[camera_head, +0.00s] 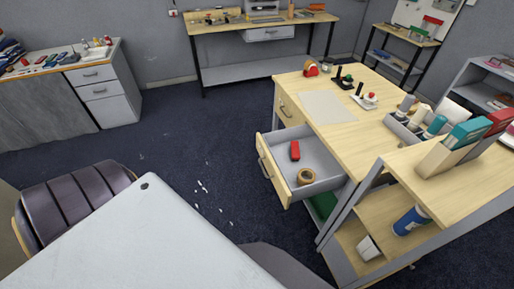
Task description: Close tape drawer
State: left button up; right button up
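The tape drawer (267,170) is pulled out from the left side of the wooden workbench (375,135). It has a light wood front with a handle and a grey inside. A brown tape roll (306,177) and a red object (295,150), perhaps a stapler, lie in it, apart from each other. A second wood-fronted drawer (285,108) farther back along the same side looks shut. Neither of my grippers is in view.
A large pale surface (150,240) fills the lower left; a dark ribbed seat (75,200) stands beside it. Dark blue floor (200,130) lies open left of the drawer. An organizer of bottles (415,130) and a shelf (400,225) stand at the right.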

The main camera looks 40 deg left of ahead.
aim_at(274, 149)
jog(key=k+u, duration=0.15)
jog(key=u, duration=0.35)
jog(key=k+u, duration=0.2)
jog(key=u, duration=0.3)
